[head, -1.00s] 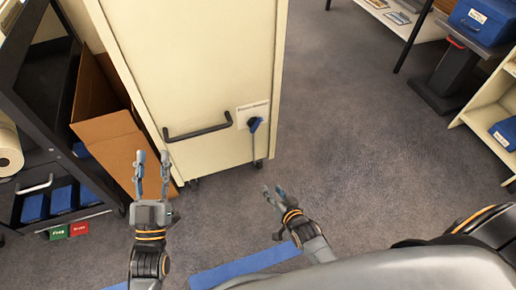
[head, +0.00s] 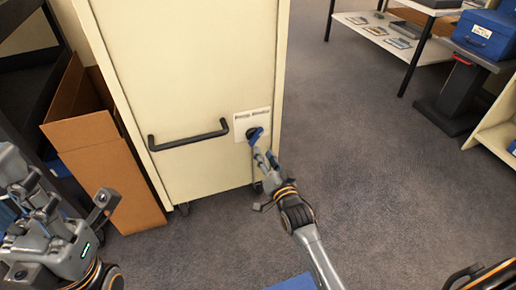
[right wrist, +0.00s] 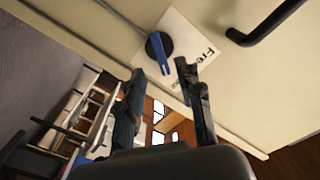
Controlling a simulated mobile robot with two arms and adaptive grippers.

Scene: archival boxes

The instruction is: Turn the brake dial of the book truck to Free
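The book truck (head: 190,70) is a tall cream cabinet with a black bar handle (head: 188,135). Its brake dial (head: 251,132), black with a blue lever, sits on a white label plate (head: 252,117) right of the handle. In the right wrist view the dial (right wrist: 153,46) has its blue lever pointing toward my fingers. The label plate (right wrist: 184,35) shows part of "Free"; a finger hides some of it. My right gripper (head: 262,154) is just below the dial, and the wrist view (right wrist: 160,75) shows it open and empty. My left gripper (head: 60,190) is open and empty at the left.
An open cardboard box (head: 105,165) stands left of the truck. A dark shelf unit is behind it. At the right are a table (head: 390,38), a blue box (head: 485,35) on a dark stand, and a cream shelf (head: 495,125). The carpet right of the truck is clear.

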